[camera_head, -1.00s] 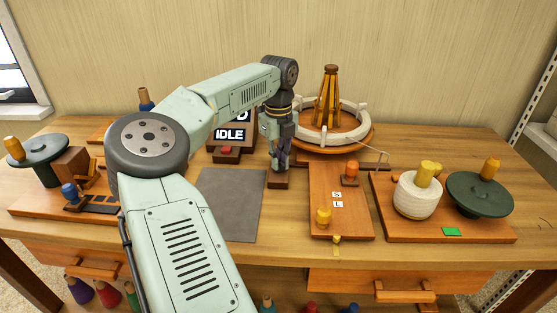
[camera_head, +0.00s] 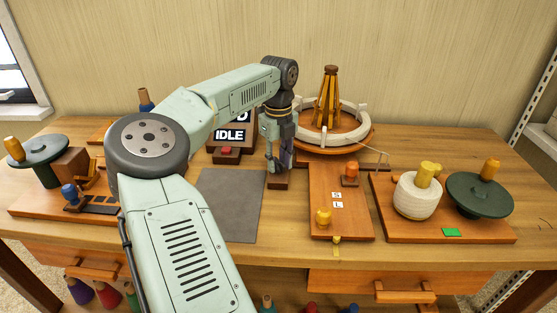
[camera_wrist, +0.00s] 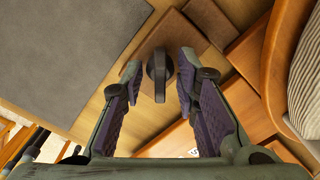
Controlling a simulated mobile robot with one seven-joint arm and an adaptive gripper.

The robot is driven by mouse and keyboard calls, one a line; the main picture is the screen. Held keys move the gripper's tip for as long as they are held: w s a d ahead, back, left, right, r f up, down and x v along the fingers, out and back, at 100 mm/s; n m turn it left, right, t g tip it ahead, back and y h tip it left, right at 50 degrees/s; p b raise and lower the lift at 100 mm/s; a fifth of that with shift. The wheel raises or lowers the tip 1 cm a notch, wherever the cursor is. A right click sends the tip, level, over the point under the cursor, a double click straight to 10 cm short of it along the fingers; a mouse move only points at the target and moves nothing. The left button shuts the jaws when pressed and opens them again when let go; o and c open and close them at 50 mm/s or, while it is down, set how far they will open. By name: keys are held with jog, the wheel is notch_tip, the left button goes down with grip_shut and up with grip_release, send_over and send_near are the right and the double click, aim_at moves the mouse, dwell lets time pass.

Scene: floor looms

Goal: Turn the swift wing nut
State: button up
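The swift wing nut (camera_wrist: 158,82) is a dark knob with a raised bar, seen in the wrist view on a small brown wooden block (camera_wrist: 190,45). Its bar runs up and down the picture. My gripper (camera_wrist: 160,66) is open, with one purple-padded finger on each side of the nut and a visible gap on both sides. In the head view my gripper (camera_head: 279,160) points down over the small block (camera_head: 278,182), in front of the swift (camera_head: 330,138) with its white ring of yarn. The nut is hidden there.
A grey mat (camera_head: 231,205) lies left of the gripper. A sign reading IDLE (camera_head: 230,135) stands behind it. A wooden board (camera_head: 340,215) with yellow and orange pegs is to the right, and a white yarn cone (camera_head: 416,197) and green disc (camera_head: 479,195) are farther right.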

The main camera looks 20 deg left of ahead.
aim_at(279, 162)
notch_tip(279, 162, up, 12)
dwell(0.5)
dwell(0.3)
